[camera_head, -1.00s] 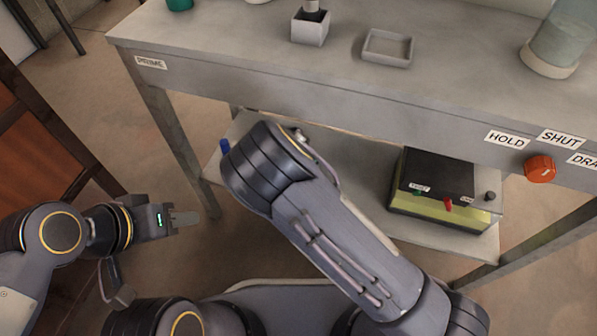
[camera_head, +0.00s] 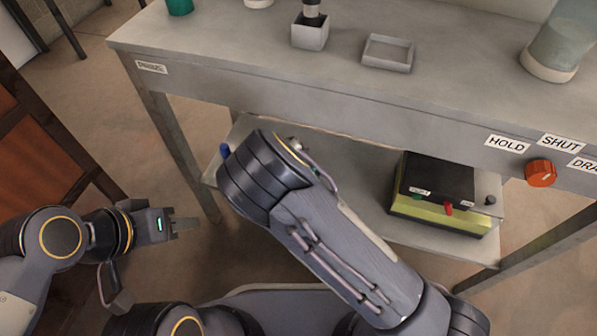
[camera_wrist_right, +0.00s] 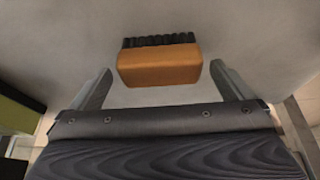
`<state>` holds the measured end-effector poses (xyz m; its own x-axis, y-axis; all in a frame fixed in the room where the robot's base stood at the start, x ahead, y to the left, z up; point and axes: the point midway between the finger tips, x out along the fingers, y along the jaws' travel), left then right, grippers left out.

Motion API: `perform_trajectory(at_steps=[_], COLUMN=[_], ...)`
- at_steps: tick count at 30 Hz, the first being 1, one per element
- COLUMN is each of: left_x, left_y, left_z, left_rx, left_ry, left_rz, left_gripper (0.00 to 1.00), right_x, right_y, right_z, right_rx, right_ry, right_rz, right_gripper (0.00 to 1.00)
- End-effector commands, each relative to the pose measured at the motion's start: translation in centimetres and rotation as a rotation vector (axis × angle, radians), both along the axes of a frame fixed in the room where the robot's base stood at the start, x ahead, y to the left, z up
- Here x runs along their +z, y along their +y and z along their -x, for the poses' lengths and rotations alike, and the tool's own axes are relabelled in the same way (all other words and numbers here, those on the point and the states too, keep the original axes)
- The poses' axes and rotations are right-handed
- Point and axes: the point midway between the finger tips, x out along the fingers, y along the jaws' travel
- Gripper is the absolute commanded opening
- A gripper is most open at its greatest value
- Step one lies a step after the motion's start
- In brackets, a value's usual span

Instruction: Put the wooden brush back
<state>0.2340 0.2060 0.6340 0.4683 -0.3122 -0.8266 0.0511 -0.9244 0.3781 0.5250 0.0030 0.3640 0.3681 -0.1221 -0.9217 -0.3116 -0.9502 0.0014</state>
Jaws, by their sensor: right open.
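The wooden brush (camera_wrist_right: 158,66) shows in the right wrist view as an orange-brown block with a row of black bristles on its far side. It rests on a pale grey surface. My right gripper (camera_wrist_right: 160,74) is open and empty, its two fingers spread wider than the brush, with the brush lying between and just beyond the tips. In the head view my right arm hides that gripper and the brush. My left gripper (camera_head: 187,224) hangs at the left, away from the bench; its finger gap cannot be made out.
A grey bench carries a small empty tray (camera_head: 388,52), a square holder (camera_head: 310,35) with something standing in it, and a glass vessel (camera_head: 560,45). On the lower shelf stands a black and yellow-green box (camera_head: 436,190). An orange knob (camera_head: 540,173) sticks out at the bench front.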

Motion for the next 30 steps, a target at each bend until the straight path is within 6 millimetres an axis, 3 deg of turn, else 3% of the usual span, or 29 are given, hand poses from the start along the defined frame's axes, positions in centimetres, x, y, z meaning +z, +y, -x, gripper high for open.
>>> perform_trajectory(at_steps=[1, 3, 9, 30], left_x=[0.9, 1.4, 2.2, 2.2], left_y=[0.0, 0.0, 0.0, 0.0], left_z=[0.0, 0.0, 0.0, 0.0], left_rx=[0.000, 0.000, 0.000, 0.000], left_ry=[0.000, 0.000, 0.000, 0.000], left_rz=[0.000, 0.000, 0.000, 0.000], left_gripper=[0.36, 0.36, 0.36, 0.36], right_x=[1.5, 2.5, 4.4, 4.5], right_y=[0.2, 0.3, 0.6, 0.6], right_z=[0.4, 0.8, 1.7, 1.8], right_rx=[0.001, 0.000, -0.001, -0.001], right_ry=[-0.001, -0.001, 0.000, 0.000], right_rz=[-0.002, -0.002, 0.000, 0.000], right_gripper=[1.00, 1.00, 1.00, 1.00])
